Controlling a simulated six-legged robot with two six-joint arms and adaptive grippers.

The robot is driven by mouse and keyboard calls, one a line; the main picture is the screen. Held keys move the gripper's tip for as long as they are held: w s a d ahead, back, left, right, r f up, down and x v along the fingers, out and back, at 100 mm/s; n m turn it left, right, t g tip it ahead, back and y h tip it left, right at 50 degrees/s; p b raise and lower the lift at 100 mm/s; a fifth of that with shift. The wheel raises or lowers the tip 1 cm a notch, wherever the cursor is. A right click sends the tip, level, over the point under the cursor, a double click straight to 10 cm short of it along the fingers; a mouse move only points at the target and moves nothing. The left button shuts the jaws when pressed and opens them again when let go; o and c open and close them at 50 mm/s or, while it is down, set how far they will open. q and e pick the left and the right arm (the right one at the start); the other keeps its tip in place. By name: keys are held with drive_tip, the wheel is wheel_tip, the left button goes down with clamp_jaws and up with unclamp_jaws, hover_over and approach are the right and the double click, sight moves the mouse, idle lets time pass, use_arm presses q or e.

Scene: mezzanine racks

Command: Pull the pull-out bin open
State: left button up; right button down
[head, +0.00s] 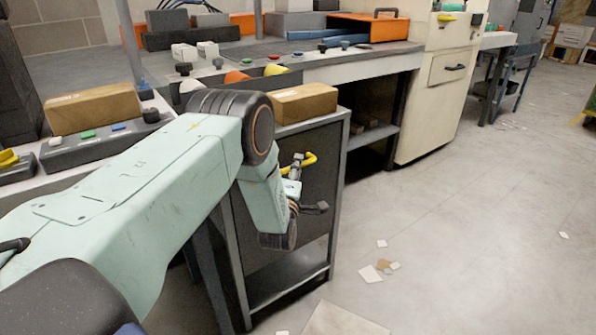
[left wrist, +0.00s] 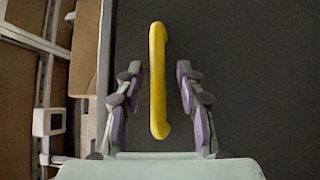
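The pull-out bin (head: 325,165) has a dark front panel in a grey metal frame, and its front looks flush with the frame. Its yellow handle (head: 309,160) is partly hidden by my left gripper in the head view. My left gripper (head: 307,184) is at the bin front. In the left wrist view, the yellow handle (left wrist: 158,80) stands between the two open fingers of the gripper (left wrist: 157,92), with a gap on each side. The dark panel (left wrist: 260,80) fills the background there. My right gripper is not in view.
A cardboard box (head: 304,103) sits on top of the bin's frame. A workbench (head: 360,62) with an orange toolbox (head: 376,28) stands behind, and a cream cabinet (head: 440,85) beyond it. The floor (head: 480,230) to the right is open, with some paper scraps (head: 371,274).

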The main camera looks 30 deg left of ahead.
use_arm(q)
drive_tip(key=shift+w+a+r, duration=0.15)
drive_tip(key=shift+w+r, duration=0.05)
drive_tip(key=shift+w, duration=0.4)
clamp_jaws()
idle(0.4)
